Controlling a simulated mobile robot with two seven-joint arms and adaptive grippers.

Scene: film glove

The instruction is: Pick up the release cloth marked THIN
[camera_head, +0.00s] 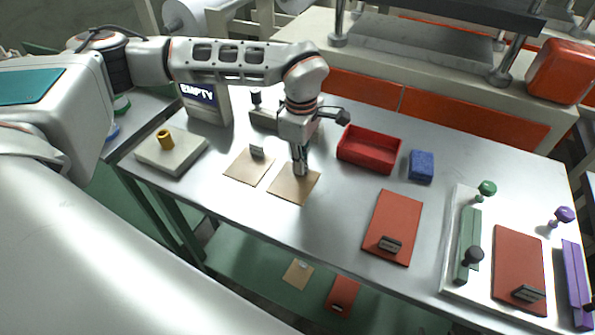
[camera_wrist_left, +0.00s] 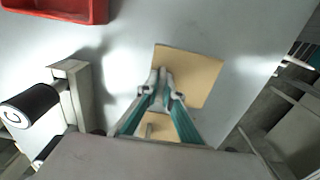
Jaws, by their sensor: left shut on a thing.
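Two square tan cloths lie on the steel table. My left gripper (camera_head: 300,172) points down at the far edge of the right-hand cloth (camera_head: 290,190) and is shut on it or on a tab there; the fingers hide the exact contact. In the left wrist view my left gripper's fingertips (camera_wrist_left: 166,92) meet close together over this tan cloth (camera_wrist_left: 195,72). The other tan cloth (camera_head: 245,170), just to the left, has a small grey upright tab (camera_head: 257,152). I cannot read THIN on either cloth. My right gripper is not in view.
A red tray (camera_head: 369,150) and blue block (camera_head: 421,166) stand to the right. A red-brown sheet (camera_head: 394,222) lies nearer. A pale slab with a yellow knob (camera_head: 166,140) is at left, near a box marked EMPTY (camera_head: 207,104). Bare table lies between the cloth and red-brown sheet.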

